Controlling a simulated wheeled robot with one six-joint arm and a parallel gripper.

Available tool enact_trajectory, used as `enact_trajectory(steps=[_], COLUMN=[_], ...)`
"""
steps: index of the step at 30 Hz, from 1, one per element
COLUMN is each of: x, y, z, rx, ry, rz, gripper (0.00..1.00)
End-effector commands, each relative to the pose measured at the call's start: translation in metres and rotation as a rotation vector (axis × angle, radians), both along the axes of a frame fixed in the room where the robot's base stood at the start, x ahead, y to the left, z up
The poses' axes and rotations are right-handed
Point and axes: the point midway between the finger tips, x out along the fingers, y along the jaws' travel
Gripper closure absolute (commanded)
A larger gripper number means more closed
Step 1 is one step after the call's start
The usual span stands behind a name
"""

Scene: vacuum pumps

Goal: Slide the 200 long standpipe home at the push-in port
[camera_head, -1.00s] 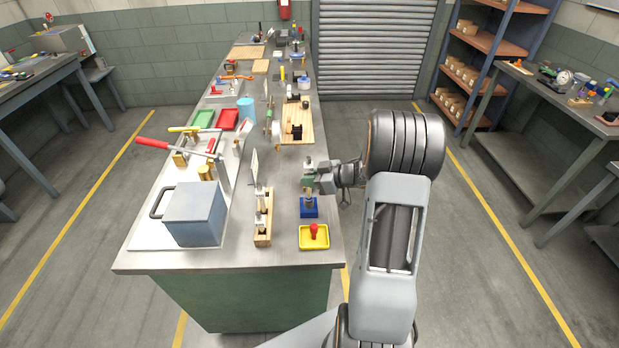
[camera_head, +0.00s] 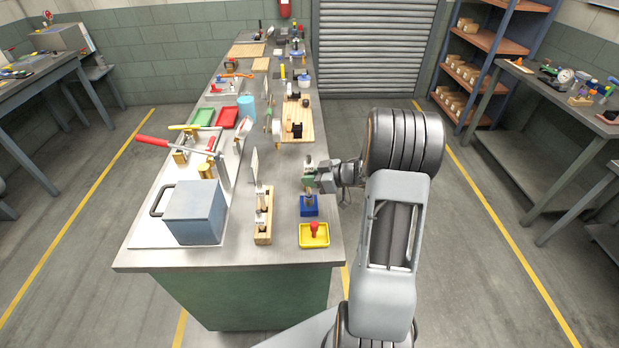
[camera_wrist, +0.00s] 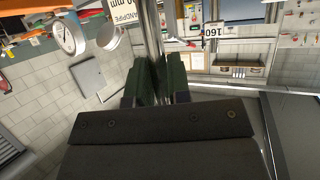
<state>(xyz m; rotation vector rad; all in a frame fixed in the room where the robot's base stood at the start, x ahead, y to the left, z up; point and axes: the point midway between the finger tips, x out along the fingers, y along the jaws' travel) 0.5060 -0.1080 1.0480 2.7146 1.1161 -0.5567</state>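My gripper (camera_head: 310,181) is at the right edge of the bench, with its green fingers shut on an upright metal standpipe (camera_head: 308,166). In the wrist view the pipe (camera_wrist: 152,30) stands between the two green fingers (camera_wrist: 157,80). A tag reading 200 mm standpipe (camera_wrist: 122,12) shows beside it. A blue block (camera_head: 309,207) stands on the bench directly below the gripper, and the pipe's lower part reaches down toward it. I cannot tell whether the pipe's lower end is inside the block's port; the contact is too small to see.
A wooden rack (camera_head: 264,232) with upright pieces stands left of the blue block. A yellow tray (camera_head: 314,241) with a red knob is in front. A blue-grey box (camera_head: 194,213) and a red-handled lever (camera_head: 152,141) are farther left. A 160 tag (camera_wrist: 212,30) shows in the wrist view.

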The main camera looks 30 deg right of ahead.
Motion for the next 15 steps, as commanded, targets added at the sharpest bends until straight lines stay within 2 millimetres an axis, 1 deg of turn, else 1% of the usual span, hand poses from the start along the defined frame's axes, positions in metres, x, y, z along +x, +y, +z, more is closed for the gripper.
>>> enact_trajectory(steps=[1, 8, 15], x=[-0.0001, -0.0001, -0.0006], y=[0.0001, 0.0002, -0.0004], z=[-0.0003, -0.0002, 0.0001], rx=[0.001, 0.001, 0.001], ry=[0.001, 0.001, 0.001], rz=[0.000, 0.000, 0.000], gripper=[0.77, 0.55, 0.55])
